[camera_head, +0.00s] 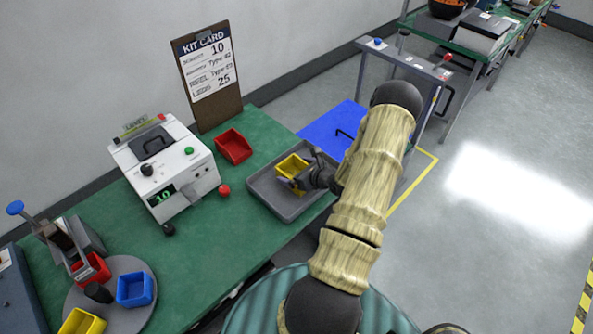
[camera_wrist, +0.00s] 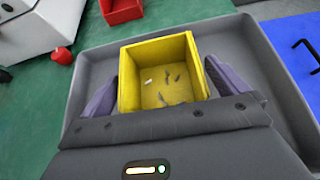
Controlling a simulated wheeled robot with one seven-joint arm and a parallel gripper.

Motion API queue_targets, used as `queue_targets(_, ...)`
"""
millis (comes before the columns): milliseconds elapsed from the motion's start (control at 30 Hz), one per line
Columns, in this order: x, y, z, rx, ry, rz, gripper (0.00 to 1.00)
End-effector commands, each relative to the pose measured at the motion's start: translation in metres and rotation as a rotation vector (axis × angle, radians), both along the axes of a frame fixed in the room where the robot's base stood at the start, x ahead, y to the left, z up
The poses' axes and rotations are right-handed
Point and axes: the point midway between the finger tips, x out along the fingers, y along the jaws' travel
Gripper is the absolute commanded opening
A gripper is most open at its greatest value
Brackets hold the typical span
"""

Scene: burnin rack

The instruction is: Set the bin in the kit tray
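The yellow bin (camera_head: 291,166) is inside the outline of the grey kit tray (camera_head: 268,194), toward its right part. The wrist view shows the bin (camera_wrist: 160,88) upright with a few small parts on its floor. My gripper (camera_head: 309,172) has its purple-grey fingers along both sides of the bin, seemingly against its walls. The wrist view also shows the tray (camera_wrist: 255,62) around and beneath the bin. I cannot tell whether the bin's base touches the tray floor. My gripper body hides the bin's near lower part.
A red bin (camera_head: 234,146) stands behind the tray. A white machine (camera_head: 165,165) reading 10 is to the left. A round grey turntable (camera_head: 128,316) holds red, blue and yellow bins. A kit card board (camera_head: 209,75) stands at the back. A blue surface (camera_head: 335,127) is right of the tray.

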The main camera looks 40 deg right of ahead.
Motion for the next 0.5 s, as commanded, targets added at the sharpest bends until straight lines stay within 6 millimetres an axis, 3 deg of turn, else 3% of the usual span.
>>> queue_targets(333,0.000,0.000,0.004,0.000,0.000,0.000,0.99)
queue_targets(500,-0.018,-0.003,0.011,-0.002,0.001,-0.001,0.99)
